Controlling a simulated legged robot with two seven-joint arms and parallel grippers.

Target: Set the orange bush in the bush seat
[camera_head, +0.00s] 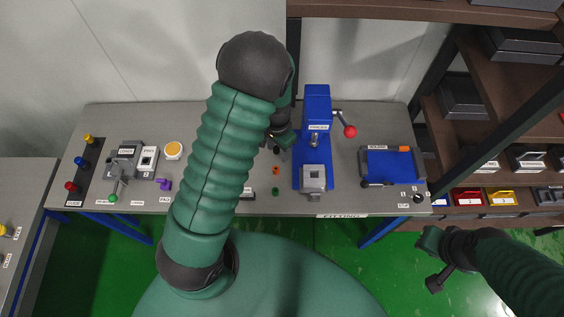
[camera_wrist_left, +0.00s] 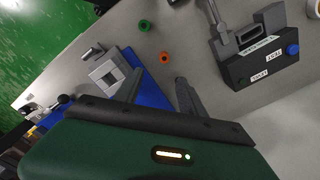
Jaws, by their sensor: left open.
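The orange bush (camera_head: 276,171) is a small ring on the bench, left of the blue press. It also shows in the left wrist view (camera_wrist_left: 165,57), beyond my finger tips. A grey block (camera_head: 314,178) with a square top sits on the press's blue base; it also shows in the left wrist view (camera_wrist_left: 106,76). I cannot tell whether it is the bush seat. My left gripper (camera_head: 281,138) is above the bench behind the orange bush, partly hidden by my arm. In the wrist view its fingers (camera_wrist_left: 158,80) are apart and empty. My right gripper (camera_head: 432,262) is off the bench's front right.
A green bush (camera_head: 276,191) lies in front of the orange one. The blue press (camera_head: 317,110) with a red-knobbed lever stands close on the right. A dark labelled fixture (camera_wrist_left: 265,67) stands on the other side of the bushes. A blue tray (camera_head: 390,166) is farther right.

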